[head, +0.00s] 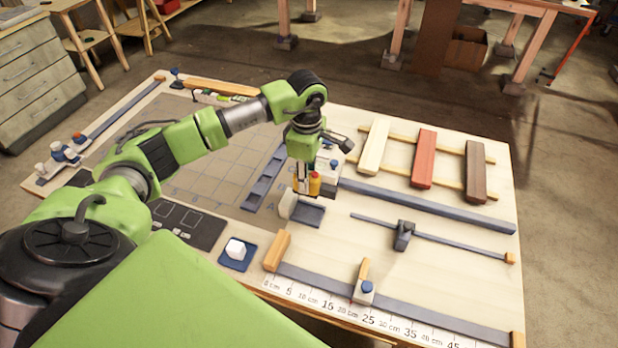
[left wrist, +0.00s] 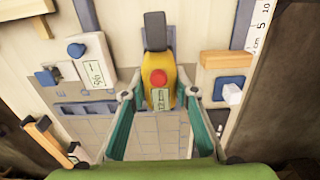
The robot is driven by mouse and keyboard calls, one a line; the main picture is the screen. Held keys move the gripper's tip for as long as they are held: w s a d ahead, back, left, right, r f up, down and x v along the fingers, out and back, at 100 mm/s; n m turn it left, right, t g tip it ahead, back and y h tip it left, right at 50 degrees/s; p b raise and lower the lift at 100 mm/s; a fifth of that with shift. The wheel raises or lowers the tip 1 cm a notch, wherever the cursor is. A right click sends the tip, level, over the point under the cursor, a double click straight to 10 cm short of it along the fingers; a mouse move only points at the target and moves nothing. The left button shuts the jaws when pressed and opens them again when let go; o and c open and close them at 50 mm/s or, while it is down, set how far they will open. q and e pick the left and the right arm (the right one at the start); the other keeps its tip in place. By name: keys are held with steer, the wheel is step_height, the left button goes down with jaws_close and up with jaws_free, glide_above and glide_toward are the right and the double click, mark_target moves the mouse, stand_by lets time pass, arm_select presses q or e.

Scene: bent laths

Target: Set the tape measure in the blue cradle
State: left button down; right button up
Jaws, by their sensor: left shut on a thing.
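The tape measure (left wrist: 160,85) is yellow with a red button and a pale label. My left gripper (left wrist: 163,100) is shut on it, with one finger on each side. In the head view the tape measure (head: 315,184) hangs upright below the left wrist, over the board. The blue cradle (head: 309,213), a shallow blue-grey tray, lies just below it in that picture, with a white block (head: 288,204) at its left end. The tape measure looks above the cradle; whether they touch I cannot tell. My right gripper is not in view.
A long blue-grey rail (head: 430,206) and a thin rail with a dark slider (head: 403,236) lie to the right. A white cube (head: 235,248) on a blue pad and an orange block (head: 277,250) are near the front. Three coloured laths, one red (head: 424,158), lie at the back right.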

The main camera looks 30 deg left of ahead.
arm_select(q)
steer(key=shift+a+f, duration=0.25)
steer(key=shift+f, duration=0.4)
steer(key=shift+f+b, duration=0.35)
steer(key=shift+b, duration=0.1)
steer(key=shift+d+f+b, duration=0.15)
steer(key=shift+f+b, duration=0.25)
steer(key=shift+f, duration=0.2)
steer(key=shift+f+b, duration=0.4)
steer(key=shift+f, duration=0.35)
steer(key=shift+f+b, duration=0.35)
steer(key=shift+f, duration=0.45)
steer(key=shift+f+b, duration=0.75)
steer(key=shift+f, duration=0.65)
steer(key=shift+f+b, duration=0.65)
steer(key=shift+f, duration=0.05)
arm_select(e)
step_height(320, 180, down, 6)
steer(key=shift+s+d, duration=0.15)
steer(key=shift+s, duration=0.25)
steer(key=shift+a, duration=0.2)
